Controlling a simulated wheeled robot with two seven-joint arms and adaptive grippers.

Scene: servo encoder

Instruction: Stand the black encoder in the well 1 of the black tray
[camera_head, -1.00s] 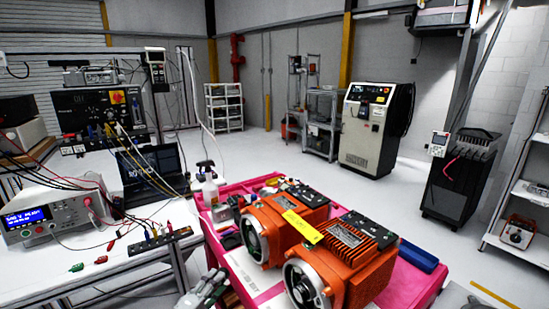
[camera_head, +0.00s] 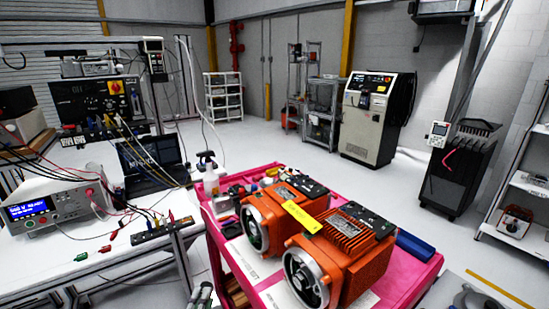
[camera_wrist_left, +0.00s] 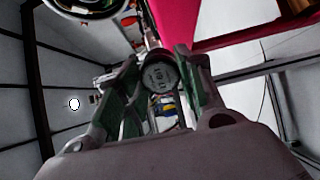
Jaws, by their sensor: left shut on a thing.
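My left gripper (camera_head: 201,295) shows only in part at the bottom edge of the head view, just left of the pink cart (camera_head: 215,245). In the left wrist view its fingers (camera_wrist_left: 160,85) are closed around a round dark piece with pale markings on its face, which looks like the black encoder (camera_wrist_left: 160,77). The encoder is held between the fingertips, and its lower part is hidden by them. I cannot make out the black tray or its well 1 in either view. My right gripper is not in view.
Two orange motors (camera_head: 345,258) fill much of the pink cart, with a blue block (camera_head: 416,247) at its right. The white bench (camera_head: 120,275) at left carries a power supply (camera_head: 45,207), a terminal strip (camera_head: 162,231) and loose leads. A floor gap separates bench and cart.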

